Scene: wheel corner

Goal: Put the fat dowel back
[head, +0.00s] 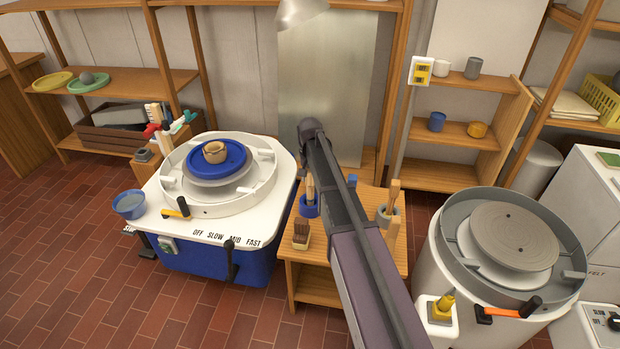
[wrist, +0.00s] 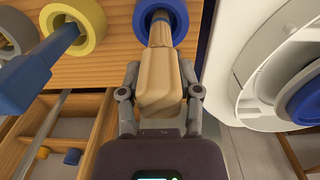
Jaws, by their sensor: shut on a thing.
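In the wrist view my gripper (wrist: 160,72) is shut on a thick pale wooden piece (wrist: 158,90), which I take for the fat dowel. Its far part is narrower and browner and overlaps the opening of a blue ring-shaped holder (wrist: 180,14). I cannot tell whether the tip is inside the holder or above it. In the head view the blue holder (head: 309,208) stands on the small wooden table, with a wooden piece (head: 310,186) upright over it. My arm hides the gripper there.
The wooden table (head: 315,285) also bears a brush (head: 301,234) and a grey pot (head: 386,218) with wooden tools. A yellow ring (wrist: 97,22) lies left in the wrist view. Pottery wheels stand left (head: 220,233) and right (head: 445,215) of the table.

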